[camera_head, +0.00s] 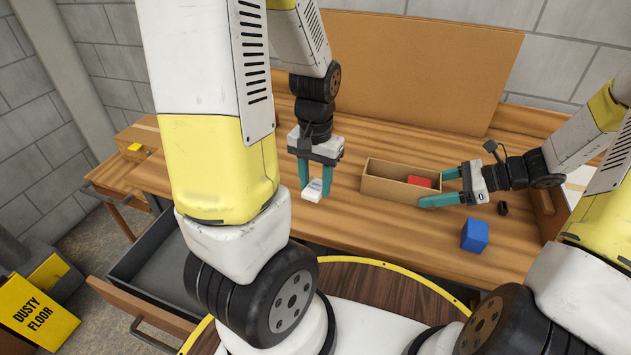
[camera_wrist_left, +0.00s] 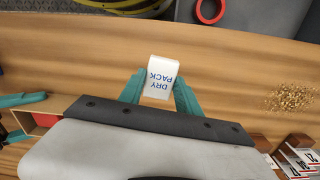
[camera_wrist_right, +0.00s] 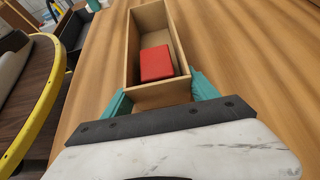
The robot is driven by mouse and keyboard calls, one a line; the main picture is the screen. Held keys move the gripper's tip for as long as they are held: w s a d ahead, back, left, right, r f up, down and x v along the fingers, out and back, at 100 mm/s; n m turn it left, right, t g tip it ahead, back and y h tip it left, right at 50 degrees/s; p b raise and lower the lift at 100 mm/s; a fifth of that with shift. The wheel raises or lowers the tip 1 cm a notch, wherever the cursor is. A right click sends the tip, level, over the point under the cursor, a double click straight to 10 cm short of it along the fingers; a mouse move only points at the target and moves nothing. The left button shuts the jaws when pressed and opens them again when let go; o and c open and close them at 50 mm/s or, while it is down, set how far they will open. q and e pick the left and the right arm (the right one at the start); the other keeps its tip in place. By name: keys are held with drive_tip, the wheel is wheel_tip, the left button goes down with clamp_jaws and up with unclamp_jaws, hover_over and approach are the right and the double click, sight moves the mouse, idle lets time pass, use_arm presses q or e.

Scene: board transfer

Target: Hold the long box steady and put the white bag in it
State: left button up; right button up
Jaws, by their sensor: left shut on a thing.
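The white bag (camera_head: 313,190), printed DRY PACK, is between the fingertips of my left gripper (camera_head: 315,182), which is shut on it above the table. The bag also shows in the left wrist view (camera_wrist_left: 160,78). The long box (camera_head: 388,186) is open-topped and brown, and lies on the table to the right of the bag. A red block (camera_wrist_right: 156,63) lies inside it, towards its right end. My right gripper (camera_head: 445,187) has its fingers spread on either side of the box's right end. I cannot tell whether both fingers press on its walls.
A blue cube (camera_head: 474,235) stands on the table in front of my right gripper. A small black object (camera_head: 503,208) lies near it. A tall brown board (camera_head: 400,65) stands at the back. Table space between bag and box is clear.

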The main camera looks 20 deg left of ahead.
idle(0.5)
use_arm(q)
drive_tip(key=w+d+r+m, duration=0.3)
drive_tip(key=w+d+m, duration=0.3)
drive_tip(key=w+m, duration=0.15)
drive_tip(key=m, duration=0.9)
approach(400, 183)
drive_tip(key=w+a+f, duration=0.2)
drive_tip(key=w+a, duration=0.2)
drive_tip(key=shift+s+a+f, duration=0.15)
drive_tip(key=shift+f, duration=1.6)
drive_tip(key=shift+f, duration=0.25)
drive_tip(key=o, duration=1.4)
